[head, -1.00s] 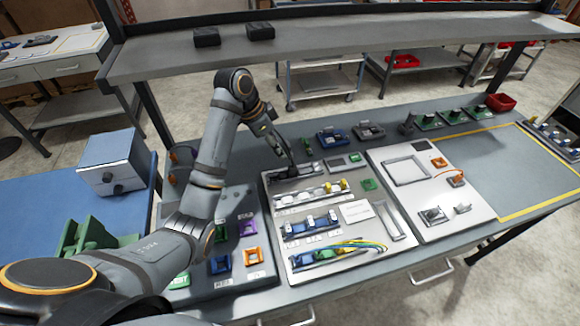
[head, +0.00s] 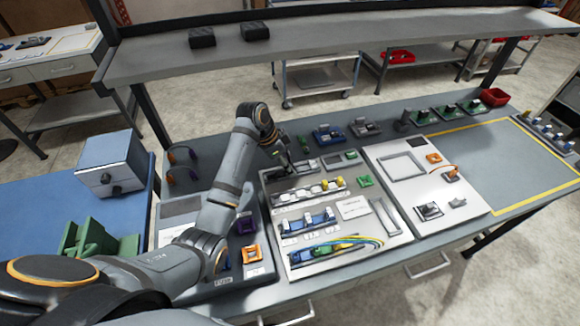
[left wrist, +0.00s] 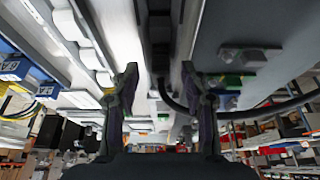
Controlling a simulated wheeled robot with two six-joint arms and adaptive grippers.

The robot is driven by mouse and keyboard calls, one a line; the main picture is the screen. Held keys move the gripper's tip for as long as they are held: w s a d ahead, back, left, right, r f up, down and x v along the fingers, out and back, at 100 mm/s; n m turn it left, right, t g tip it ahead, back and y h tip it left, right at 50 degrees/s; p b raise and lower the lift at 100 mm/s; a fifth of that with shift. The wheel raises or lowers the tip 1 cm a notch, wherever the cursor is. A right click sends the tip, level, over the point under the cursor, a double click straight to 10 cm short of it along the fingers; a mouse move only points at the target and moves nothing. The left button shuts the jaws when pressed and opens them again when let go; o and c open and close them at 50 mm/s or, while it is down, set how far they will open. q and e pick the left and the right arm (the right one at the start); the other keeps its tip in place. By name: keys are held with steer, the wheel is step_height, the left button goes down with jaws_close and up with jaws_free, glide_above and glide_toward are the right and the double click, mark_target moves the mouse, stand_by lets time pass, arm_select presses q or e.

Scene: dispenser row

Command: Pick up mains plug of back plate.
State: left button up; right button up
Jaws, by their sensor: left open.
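The back plate (head: 340,228) is a pale panel in the middle of the bench, carrying rails of blocks and a bundle of coloured wires. My left gripper (head: 287,164) is over its far left edge. In the left wrist view the left gripper (left wrist: 163,98) is open, with its two fingers apart and nothing clearly held. A dark block (left wrist: 160,32) lies ahead between the fingers, and a black cable (left wrist: 262,112) curves away to the right. The block may be the mains plug, but I cannot tell. In the head view the gripper hides that spot. My right gripper is not in view.
A second pale panel (head: 400,205) lies to the right of the back plate. A grey shelf (head: 330,38) spans above the bench's far side. Small blue and grey units (head: 328,135) stand behind the plate. The yellow-outlined area (head: 495,160) at right is clear.

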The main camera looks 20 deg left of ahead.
arm_select(q)
steer(key=shift+w+d+f, duration=0.1)
steer(key=shift+f, duration=0.35)
jaws_close()
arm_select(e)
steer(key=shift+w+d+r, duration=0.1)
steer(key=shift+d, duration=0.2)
arm_select(q)
steer(key=shift+r, duration=0.1)
